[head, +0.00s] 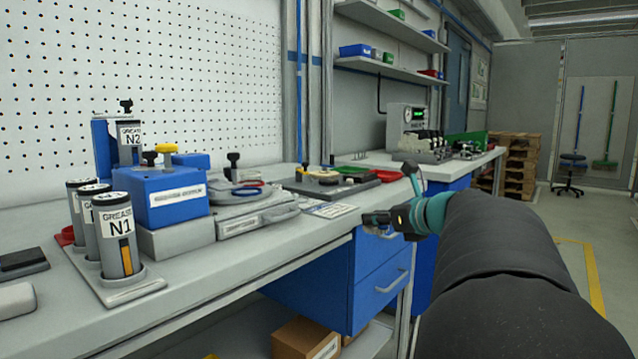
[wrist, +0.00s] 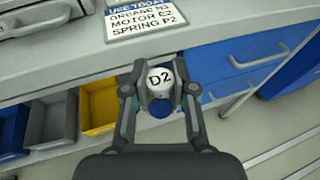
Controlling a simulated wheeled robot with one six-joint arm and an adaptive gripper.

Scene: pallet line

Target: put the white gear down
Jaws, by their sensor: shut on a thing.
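My gripper (wrist: 158,92) is shut on a white piece marked D2 (wrist: 160,74), with a round blue part at its lower end. No gear teeth show on it, so I cannot tell whether it is the white gear. In the wrist view it is in front of the bench edge, above the drawers and bins. In the head view my gripper (head: 378,219) is at the bench's front edge, and the held piece is too small to make out. No other white gear is clear in either view.
The grey bench (head: 225,265) carries a printed card (wrist: 155,17), a blue box (head: 170,195), grease canisters (head: 118,240) and a dark tray (head: 325,186). A yellow bin (wrist: 97,110), a grey bin (wrist: 50,118) and blue drawers (wrist: 240,62) are below the edge.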

